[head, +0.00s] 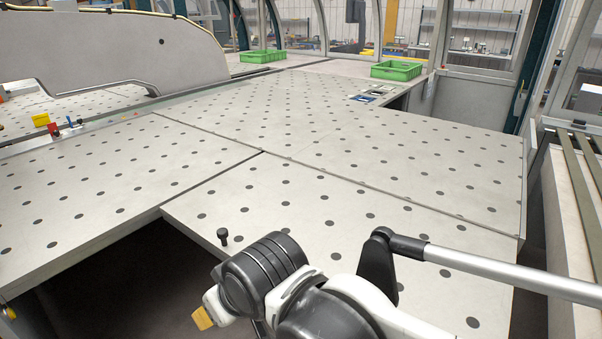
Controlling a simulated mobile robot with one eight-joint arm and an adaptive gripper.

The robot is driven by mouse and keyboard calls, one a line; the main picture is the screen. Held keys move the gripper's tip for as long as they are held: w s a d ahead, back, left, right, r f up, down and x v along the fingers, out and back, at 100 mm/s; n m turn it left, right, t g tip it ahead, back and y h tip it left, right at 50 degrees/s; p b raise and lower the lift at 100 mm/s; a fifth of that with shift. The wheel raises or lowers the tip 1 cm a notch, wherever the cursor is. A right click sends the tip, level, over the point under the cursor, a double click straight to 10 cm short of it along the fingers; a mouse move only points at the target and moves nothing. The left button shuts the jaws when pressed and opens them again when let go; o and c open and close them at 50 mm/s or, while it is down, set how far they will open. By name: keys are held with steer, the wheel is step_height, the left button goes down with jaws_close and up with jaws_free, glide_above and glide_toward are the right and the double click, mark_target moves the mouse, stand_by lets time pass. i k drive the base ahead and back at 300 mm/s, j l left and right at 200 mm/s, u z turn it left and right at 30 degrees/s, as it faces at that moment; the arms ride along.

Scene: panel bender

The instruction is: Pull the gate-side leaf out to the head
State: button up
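Pale grey table leaves with dark round dots fill the middle. The near leaf (300,200) lies in front of a long seam and carries a short black peg (223,237) standing up at its left front edge. Another leaf (90,185) lies to the left, with a dark open gap between their front parts. I cannot tell for sure which is the gate-side leaf. My arm's black and white wrist is low in front, over the near leaf's front edge. The end of my gripper (205,316) shows only partly, with a yellow tip; its fingers are not clear, and it appears apart from the peg.
A large dotted table (330,115) stretches behind the seam. Two green crates (397,70) stand at the back. A beige machine guard (130,45) rises at the back left. A slatted bench (575,200) stands along the right, past a narrow gap.

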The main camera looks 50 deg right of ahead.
mark_target(331, 217)
steer(key=z, duration=1.85)
